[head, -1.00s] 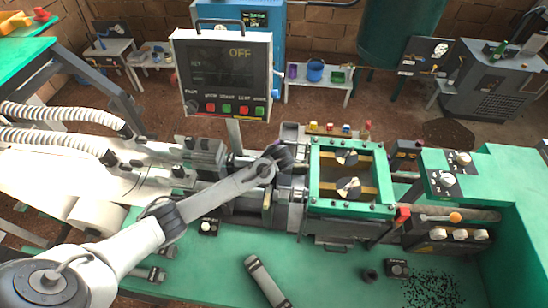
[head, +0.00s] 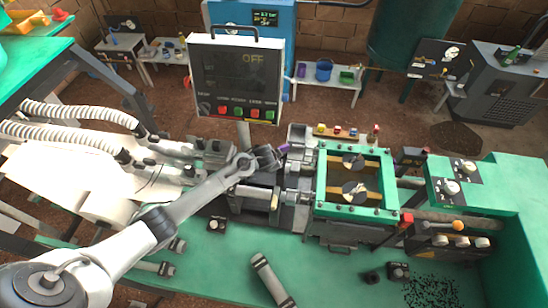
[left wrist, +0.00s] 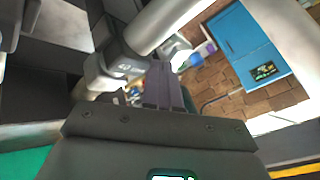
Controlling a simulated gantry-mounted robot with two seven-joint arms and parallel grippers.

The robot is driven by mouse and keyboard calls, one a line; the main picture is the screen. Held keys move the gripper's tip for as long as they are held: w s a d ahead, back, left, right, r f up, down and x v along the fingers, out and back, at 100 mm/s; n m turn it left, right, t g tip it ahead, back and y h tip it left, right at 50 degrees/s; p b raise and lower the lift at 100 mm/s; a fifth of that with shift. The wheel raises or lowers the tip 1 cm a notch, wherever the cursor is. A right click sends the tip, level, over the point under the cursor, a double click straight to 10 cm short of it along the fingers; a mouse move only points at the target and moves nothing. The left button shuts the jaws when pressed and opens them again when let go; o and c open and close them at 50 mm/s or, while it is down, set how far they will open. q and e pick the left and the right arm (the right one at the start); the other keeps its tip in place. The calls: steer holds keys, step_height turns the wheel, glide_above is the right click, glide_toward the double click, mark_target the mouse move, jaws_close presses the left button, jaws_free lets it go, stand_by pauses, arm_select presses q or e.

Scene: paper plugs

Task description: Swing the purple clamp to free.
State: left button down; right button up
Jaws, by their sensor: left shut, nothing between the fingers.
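The purple clamp (head: 284,148) shows in the head view as a small purple piece at the back of the machine, left of the green-framed box (head: 321,185). Its lower part is hidden by my gripper. My left gripper (head: 274,158) is shut and empty, just left of the clamp and very close to it. I cannot tell whether they touch. I cannot make out the clamp surely there. My right gripper is in neither view.
A control panel (head: 235,80) reading OFF stands on a post behind my left arm. White hoses (head: 75,113) lie at the left. A grey cylinder (head: 271,278) lies on the green bench front (head: 215,275), which has free room. A green housing (head: 510,188) stands at the right.

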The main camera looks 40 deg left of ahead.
arm_select(q)
steer(key=shift+a+r+m+h, duration=0.1)
steer(key=shift+a+m+h, duration=0.45)
steer(key=shift+m, duration=0.35)
steer(key=shift+w+a+m+h+p, duration=0.1)
steer(key=shift+a+m+h+p, duration=0.25)
steer(key=shift+m, duration=0.35)
steer(key=shift+w+a, duration=0.15)
steer(key=shift+a, duration=0.25)
